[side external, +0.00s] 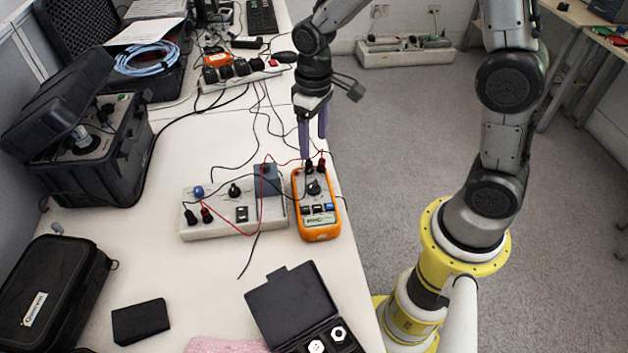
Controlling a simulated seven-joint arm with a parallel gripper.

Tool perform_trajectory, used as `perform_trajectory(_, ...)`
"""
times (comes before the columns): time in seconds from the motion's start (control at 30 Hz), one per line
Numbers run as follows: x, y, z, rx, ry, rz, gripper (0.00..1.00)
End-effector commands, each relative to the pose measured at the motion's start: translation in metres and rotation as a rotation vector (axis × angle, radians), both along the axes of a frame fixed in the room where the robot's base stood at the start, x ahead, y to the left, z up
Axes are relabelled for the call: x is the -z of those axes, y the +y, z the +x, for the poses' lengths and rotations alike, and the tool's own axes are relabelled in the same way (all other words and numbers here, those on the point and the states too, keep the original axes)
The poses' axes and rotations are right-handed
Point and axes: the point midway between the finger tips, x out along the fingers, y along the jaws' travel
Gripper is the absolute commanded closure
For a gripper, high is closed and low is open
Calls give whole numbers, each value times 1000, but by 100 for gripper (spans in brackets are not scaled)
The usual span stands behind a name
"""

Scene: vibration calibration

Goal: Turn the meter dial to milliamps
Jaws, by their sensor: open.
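The orange meter (318,232) lies on the white table near its right edge. Its black dial (314,187) sits in the upper half of the face. The dial's setting is too small to read. Red and black plugs stand at the meter's top end, with leads running left. My gripper (313,150) points down just above the top end of the meter, a little beyond the dial. Its two purple fingers are apart with nothing visible between them. I cannot tell the exact height of the fingertips above the plugs.
A grey control box (232,212) with knobs and leads stands left of the meter. An open black case (310,320) with metal pieces lies in front. Black cables (237,120) cross the table behind. Bare table (170,270) lies at front left.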

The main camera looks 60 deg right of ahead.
Motion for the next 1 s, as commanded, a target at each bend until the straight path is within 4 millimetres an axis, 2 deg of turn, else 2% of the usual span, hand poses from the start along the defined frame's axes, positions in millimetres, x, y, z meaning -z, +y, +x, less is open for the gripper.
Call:
perform_trajectory(0.17, 17, 0, -1, -1, 9, -1, 26)
perform_trajectory(0.7, 115, 0, -2, -1, 9, -1, 26)
perform_trajectory(0.83, 130, 0, -1, -1, 7, -1, 26)
perform_trajectory(1.0, 138, 0, -1, -1, 5, 0, 26)
